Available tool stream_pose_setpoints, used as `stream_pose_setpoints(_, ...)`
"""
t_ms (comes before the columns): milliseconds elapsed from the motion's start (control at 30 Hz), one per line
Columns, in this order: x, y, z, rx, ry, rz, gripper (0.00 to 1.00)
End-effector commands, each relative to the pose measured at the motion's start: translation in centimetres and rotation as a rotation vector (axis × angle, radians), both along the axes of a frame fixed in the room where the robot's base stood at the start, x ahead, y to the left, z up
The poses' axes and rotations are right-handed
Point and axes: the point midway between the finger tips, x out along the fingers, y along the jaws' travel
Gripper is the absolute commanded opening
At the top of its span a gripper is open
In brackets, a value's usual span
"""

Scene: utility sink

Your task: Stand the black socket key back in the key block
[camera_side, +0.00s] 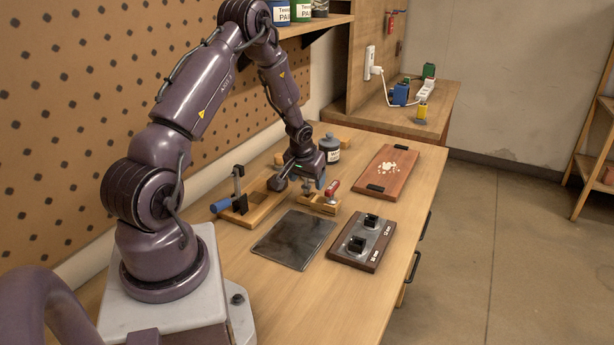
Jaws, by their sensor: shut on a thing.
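My gripper (307,181) points down above the small wooden block (318,206), which I take to be the key block. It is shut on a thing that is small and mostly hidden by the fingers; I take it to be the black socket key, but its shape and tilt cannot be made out. A red-handled tool (332,188) stands tilted at the right of the block. Whether the held thing touches the block cannot be told.
A wooden fixture with a blue-handled clamp (240,200) is left of the block. A dark mat (292,240), a board with two black pieces (350,255), a reddish board (382,180) with pale bits and a grey bottle (330,150) surround it. The front-left bench is clear.

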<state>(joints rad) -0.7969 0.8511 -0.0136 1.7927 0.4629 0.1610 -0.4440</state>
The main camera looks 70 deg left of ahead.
Motion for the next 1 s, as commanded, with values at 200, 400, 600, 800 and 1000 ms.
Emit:
stream_pose_setpoints(200, 0.0, 0.0, -0.5, 0.001, 0.000, -0.001, 0.46)
stream_pose_setpoints(400, 0.0, 0.0, -1.1, 0.000, 0.000, -0.001, 0.46)
stream_pose_setpoints(600, 0.1, 0.0, -1.5, 0.000, -0.001, 0.000, 0.46)
stream_pose_setpoints(800, 0.0, 0.0, -2.1, 0.001, -0.001, 0.000, 0.46)
stream_pose_setpoints(1000, 0.0, 0.0, -2.2, 0.001, -0.001, 0.000, 0.98)
